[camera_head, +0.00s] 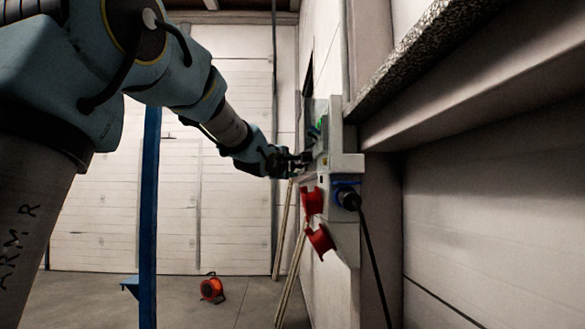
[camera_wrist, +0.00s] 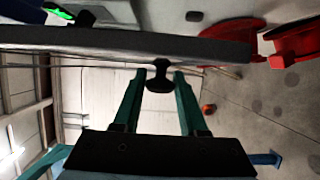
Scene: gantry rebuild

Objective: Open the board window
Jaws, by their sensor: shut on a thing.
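The board (camera_head: 345,165) is a pale grey box on the wall right of centre in the head view. My gripper (camera_head: 300,160) reaches its left side from the left. In the wrist view a dark bar, apparently the board window's edge (camera_wrist: 70,42), crosses the upper part. A small black knob (camera_wrist: 160,78) projects from it. The two teal fingers of my gripper (camera_wrist: 160,88) stand either side of the knob and are shut on it. How far the window stands from the board cannot be told. My gripper partly hides this area in the head view.
Red sockets (camera_head: 312,201) project below the board, and a black cable (camera_head: 372,255) hangs from a blue plug. A speckled ledge (camera_head: 430,45) juts out at upper right. An orange cable reel (camera_head: 212,288) lies on the open floor. A blue post (camera_head: 149,215) stands left.

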